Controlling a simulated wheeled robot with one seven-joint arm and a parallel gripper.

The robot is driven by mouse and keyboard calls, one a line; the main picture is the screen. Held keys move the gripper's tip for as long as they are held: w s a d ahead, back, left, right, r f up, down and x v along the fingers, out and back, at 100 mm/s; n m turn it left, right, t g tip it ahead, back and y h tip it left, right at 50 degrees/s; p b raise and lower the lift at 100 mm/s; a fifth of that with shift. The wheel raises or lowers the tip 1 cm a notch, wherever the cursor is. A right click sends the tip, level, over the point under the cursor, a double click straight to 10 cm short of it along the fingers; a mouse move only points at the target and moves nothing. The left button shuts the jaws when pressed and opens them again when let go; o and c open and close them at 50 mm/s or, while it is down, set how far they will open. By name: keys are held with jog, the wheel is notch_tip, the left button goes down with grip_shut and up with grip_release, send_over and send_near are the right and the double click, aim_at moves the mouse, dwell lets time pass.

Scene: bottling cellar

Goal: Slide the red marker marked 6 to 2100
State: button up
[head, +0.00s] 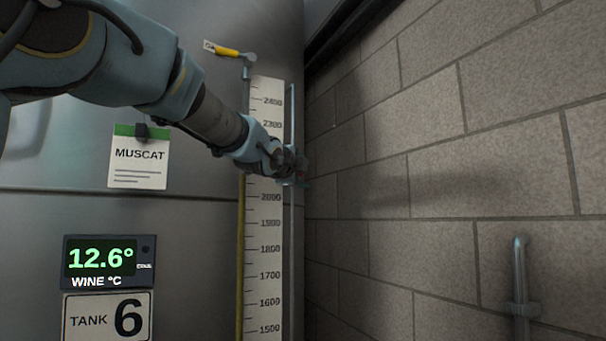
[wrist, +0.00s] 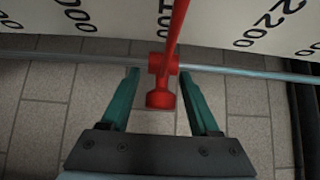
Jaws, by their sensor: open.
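The red marker (wrist: 160,82) sits on a thin horizontal rod in the wrist view, with a knob toward me and a long pointer reaching over the white scale (wrist: 120,15). Its pointer lies over the label between 2200 on the right and a partly cut-off label on the left; that middle label is partly covered and ends in 00. No 6 shows on the marker. My gripper (wrist: 161,95) is open, its green fingers either side of the knob, apart from it. In the head view my gripper (head: 298,172) is at the upright scale (head: 264,235), hiding the stretch between 2300 and 2000.
A block wall (head: 430,140) stands close to the right of the scale. On the steel tank (head: 200,250) are a MUSCAT card (head: 138,168), a temperature display (head: 108,262) and a TANK 6 plate (head: 107,316). A yellow-handled valve (head: 232,53) is above; a pipe (head: 520,290) is at lower right.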

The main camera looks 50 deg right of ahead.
jog(key=b+v, duration=0.6)
jog(key=v, duration=0.4)
jog(key=shift+a, duration=0.4)
jog(key=shift+s, duration=0.15)
